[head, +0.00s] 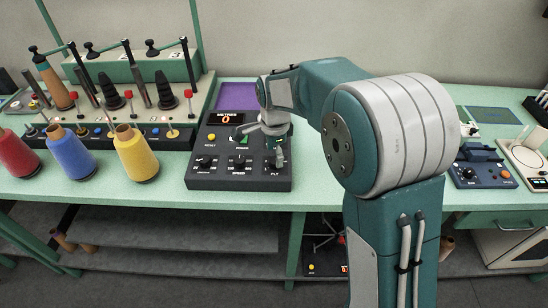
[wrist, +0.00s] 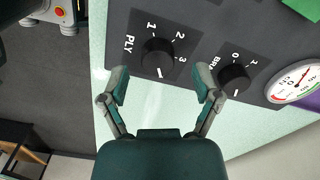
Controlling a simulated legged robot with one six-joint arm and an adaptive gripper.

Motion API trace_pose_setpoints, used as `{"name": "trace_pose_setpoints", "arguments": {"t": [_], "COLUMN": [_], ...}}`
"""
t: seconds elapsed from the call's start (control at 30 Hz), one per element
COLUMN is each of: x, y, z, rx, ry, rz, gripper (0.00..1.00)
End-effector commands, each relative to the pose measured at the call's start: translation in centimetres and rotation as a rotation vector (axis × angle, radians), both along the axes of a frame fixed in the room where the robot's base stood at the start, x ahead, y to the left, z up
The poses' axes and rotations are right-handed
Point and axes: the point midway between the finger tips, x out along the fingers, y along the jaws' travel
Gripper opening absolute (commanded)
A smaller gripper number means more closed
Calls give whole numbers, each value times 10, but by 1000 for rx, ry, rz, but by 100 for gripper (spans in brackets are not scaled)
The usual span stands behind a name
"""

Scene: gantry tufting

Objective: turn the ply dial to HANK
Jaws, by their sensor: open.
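The ply dial (wrist: 157,52) is a round black knob on the dark control box (head: 210,185), beside the word PLY. In the wrist view the marks 1, 2 and 3 show around it; I cannot read HANK. A white line on the knob points toward the bottom of the wrist view, away from 1. My gripper (wrist: 163,84) is open, its fingertips at either side just short of the knob, with nothing between them. In the head view my gripper (head: 272,150) is over the box's right part and largely hides the dial.
A second black knob (wrist: 233,78) sits close to the right fingertip, with a round gauge (wrist: 295,82) beyond it. Yellow (head: 137,155), blue (head: 72,155) and red (head: 18,155) yarn cones stand left of the box. A blue device (head: 482,170) stands at right.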

Motion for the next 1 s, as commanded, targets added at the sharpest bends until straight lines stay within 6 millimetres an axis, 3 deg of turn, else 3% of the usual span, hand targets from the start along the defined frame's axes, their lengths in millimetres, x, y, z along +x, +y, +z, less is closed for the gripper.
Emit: {"name": "trace_pose_setpoints", "arguments": {"t": [0.3,0.43,0.6,1.0], "x": [2,2,2,2], "y": [2,2,2,2], "z": [68,87,99,99], "rx": [1,0,-2,-1], "ry": [-5,-3,-2,0], "rz": [1,1,1,1], "gripper": [81,81,81,81]}}
